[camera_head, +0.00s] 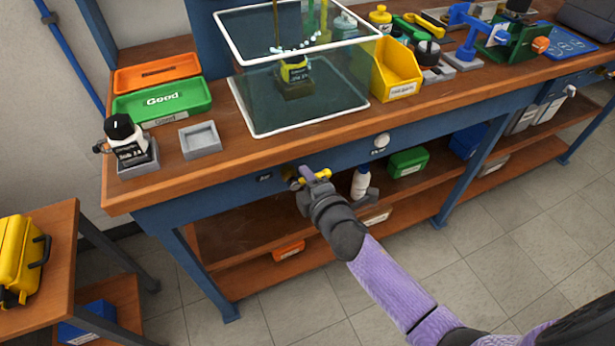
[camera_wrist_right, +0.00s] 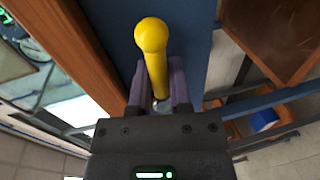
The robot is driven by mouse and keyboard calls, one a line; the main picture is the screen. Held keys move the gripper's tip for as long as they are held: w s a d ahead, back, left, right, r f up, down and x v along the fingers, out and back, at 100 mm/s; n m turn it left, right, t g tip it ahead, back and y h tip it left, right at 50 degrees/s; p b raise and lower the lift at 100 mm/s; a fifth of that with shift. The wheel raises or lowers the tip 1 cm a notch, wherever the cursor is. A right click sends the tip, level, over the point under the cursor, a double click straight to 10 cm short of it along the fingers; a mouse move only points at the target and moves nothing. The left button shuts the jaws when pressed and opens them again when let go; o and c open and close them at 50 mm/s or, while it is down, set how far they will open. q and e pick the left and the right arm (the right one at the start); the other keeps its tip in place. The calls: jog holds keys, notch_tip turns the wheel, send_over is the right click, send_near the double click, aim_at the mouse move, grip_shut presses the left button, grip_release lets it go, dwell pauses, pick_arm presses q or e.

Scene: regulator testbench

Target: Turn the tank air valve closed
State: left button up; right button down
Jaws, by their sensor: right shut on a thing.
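The tank air valve shows as a yellow handle (camera_head: 322,175) on the blue front rail of the bench, below the glass tank (camera_head: 262,128). My right gripper (camera_head: 303,178) is at the handle, shut on it. In the right wrist view the yellow handle (camera_wrist_right: 155,65), with its rounded end, lies between the two purple fingers of my right gripper (camera_wrist_right: 160,88). The valve body is mostly hidden behind the gripper. A regulator (camera_head: 293,75) with a yellow-green label is inside the water tank. My left gripper is not in view.
A white round knob (camera_head: 381,141) sits on the rail to the right. A green Good tray (camera_head: 163,100), an orange tray (camera_head: 157,73), a grey holder (camera_head: 200,139) and a yellow bin (camera_head: 396,70) stand on the bench. A lower shelf holds a white bottle (camera_head: 360,183).

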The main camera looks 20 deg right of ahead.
jog(key=shift+n, duration=0.3)
dwell(0.4)
jog(key=c, duration=0.6)
grip_release()
jog(key=s+p, duration=0.1)
jog(key=s, duration=0.2)
jog(key=s+r, duration=0.1)
jog(key=s, duration=0.2)
jog(key=s+r+p, duration=0.1)
jog(key=s, duration=0.2)
jog(key=shift+s+d+p, duration=0.15)
jog(key=shift+s+p, duration=0.2)
